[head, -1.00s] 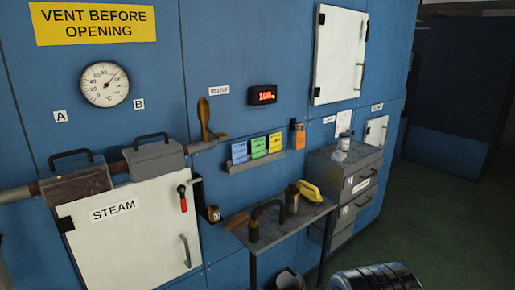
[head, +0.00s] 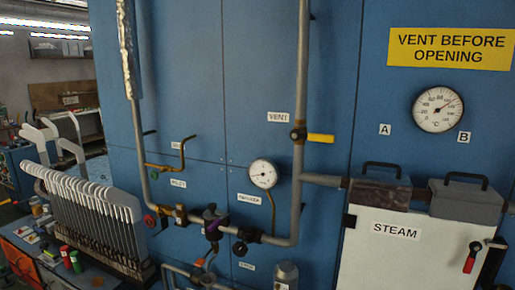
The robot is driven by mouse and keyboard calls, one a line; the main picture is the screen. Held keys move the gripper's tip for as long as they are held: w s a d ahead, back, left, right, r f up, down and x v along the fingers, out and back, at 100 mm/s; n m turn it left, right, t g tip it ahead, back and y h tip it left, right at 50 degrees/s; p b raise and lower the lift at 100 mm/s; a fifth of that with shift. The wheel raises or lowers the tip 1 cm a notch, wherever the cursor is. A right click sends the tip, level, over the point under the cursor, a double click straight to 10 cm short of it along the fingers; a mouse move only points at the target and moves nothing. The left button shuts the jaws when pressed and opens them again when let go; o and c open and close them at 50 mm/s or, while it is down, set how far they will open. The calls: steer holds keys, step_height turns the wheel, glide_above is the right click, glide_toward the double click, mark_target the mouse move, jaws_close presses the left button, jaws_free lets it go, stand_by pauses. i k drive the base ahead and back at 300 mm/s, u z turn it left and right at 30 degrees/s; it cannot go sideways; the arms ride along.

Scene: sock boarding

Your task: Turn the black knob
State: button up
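A small black round knob (head: 240,248) sits on the lower pipework, below and left of the small pressure gauge. My gripper does not show in the head view.
The grey pipe (head: 302,100) runs down the blue panel, with a yellow-handled vent valve (head: 319,137). A small gauge (head: 263,173) and a red handwheel (head: 149,220) are nearby. The white STEAM door (head: 400,262) is at right; a rack of white boards (head: 90,215) is at left.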

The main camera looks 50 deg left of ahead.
mark_target(240, 249)
steer(key=u, duration=2.3)
steer(key=k, duration=0.65)
steer(key=u, duration=0.25)
steer(key=i, duration=0.4)
steer(key=u, duration=0.1)
